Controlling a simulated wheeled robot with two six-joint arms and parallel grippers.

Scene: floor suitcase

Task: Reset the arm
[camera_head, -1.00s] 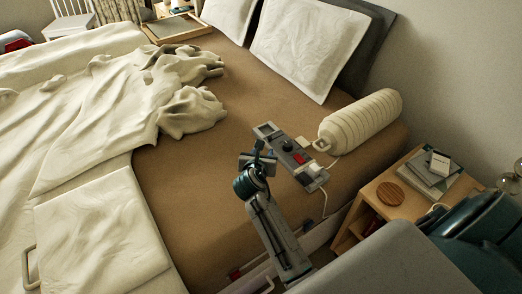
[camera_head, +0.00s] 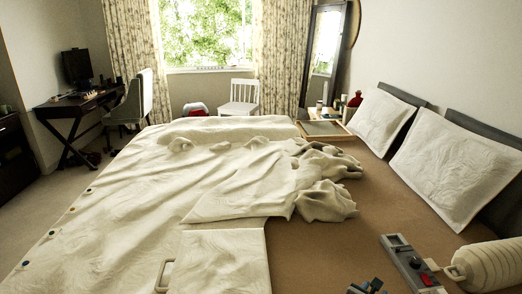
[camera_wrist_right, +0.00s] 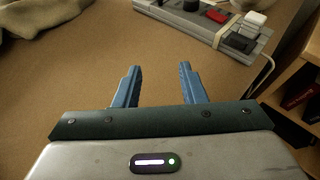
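My right gripper (camera_wrist_right: 156,86) shows in the right wrist view with its two blue fingers spread apart and nothing between them. It is over the brown bed sheet (camera_wrist_right: 95,75). In the head view, only the top of a gripper (camera_head: 367,287), which seems to be the right one, shows at the bottom edge, left of a grey power strip (camera_head: 412,264). The power strip also shows in the right wrist view (camera_wrist_right: 190,14), ahead and to the right of the fingers, apart from them. My left gripper is not in view.
A rumpled cream blanket (camera_head: 130,215) covers the left of the bed, with pillows (camera_head: 455,165) at the right. A wooden tray (camera_head: 325,130) is at the far edge. A wooden shelf (camera_wrist_right: 285,60) stands right of the bed.

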